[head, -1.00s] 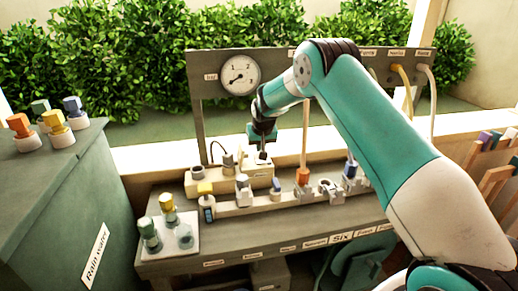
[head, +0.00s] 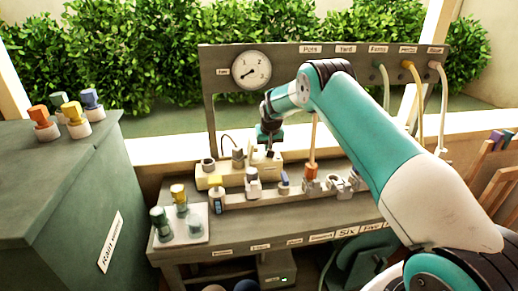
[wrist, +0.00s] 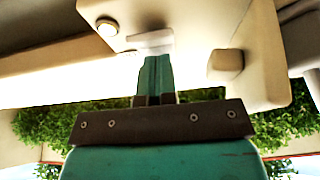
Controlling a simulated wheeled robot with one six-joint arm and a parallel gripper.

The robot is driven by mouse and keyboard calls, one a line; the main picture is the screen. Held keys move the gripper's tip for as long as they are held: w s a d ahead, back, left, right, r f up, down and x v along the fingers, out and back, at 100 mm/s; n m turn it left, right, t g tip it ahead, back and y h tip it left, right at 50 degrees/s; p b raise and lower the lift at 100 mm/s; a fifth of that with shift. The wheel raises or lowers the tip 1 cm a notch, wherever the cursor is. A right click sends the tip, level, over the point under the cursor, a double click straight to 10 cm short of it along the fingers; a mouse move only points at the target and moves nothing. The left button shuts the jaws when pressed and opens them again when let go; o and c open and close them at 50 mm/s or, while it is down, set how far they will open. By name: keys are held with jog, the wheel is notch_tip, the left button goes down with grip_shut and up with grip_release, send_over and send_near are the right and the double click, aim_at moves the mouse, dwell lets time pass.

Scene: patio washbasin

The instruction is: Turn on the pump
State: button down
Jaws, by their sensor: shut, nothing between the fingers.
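A cream box (head: 266,169) sits at the back of the bench, with a grey plug and dark cord at its left. In the wrist view the cream box (wrist: 190,22) shows a pale rocker-like piece (wrist: 150,42), a round, bright light or button (wrist: 107,27) and a cream knob-like block (wrist: 226,64). My gripper (head: 271,152) points down at the box's top. Its shut, empty fingers (wrist: 154,62) end right at the rocker-like piece; I cannot tell whether they touch it. A box under the bench (head: 275,270) shows a small green light.
A round gauge (head: 244,71) hangs on the back board, its needle at lower left. Coloured valves line a grey rail (head: 236,203) in front of the cream box. A white tray (head: 180,239) with capped fittings stands at left, beside the green rain-water tank (head: 50,190).

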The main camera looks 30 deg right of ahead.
jog(key=shift+s+f, duration=0.1)
jog(key=shift+f, duration=0.1)
jog(key=shift+s, duration=0.1)
jog(key=shift+s+a+p, duration=0.25)
jog(key=shift+s+p, duration=0.15)
jog(key=shift+s, duration=0.35)
jog(key=p+v, duration=0.2)
jog(key=v, duration=0.2)
jog(key=shift+r+p, duration=0.35)
jog(key=shift+r, duration=0.05)
jog(key=b+v, duration=0.3)
jog(key=v, duration=0.6)
jog(key=shift+s, duration=0.5)
jog(key=shift+a+r, duration=0.1)
jog(key=shift+a, duration=0.05)
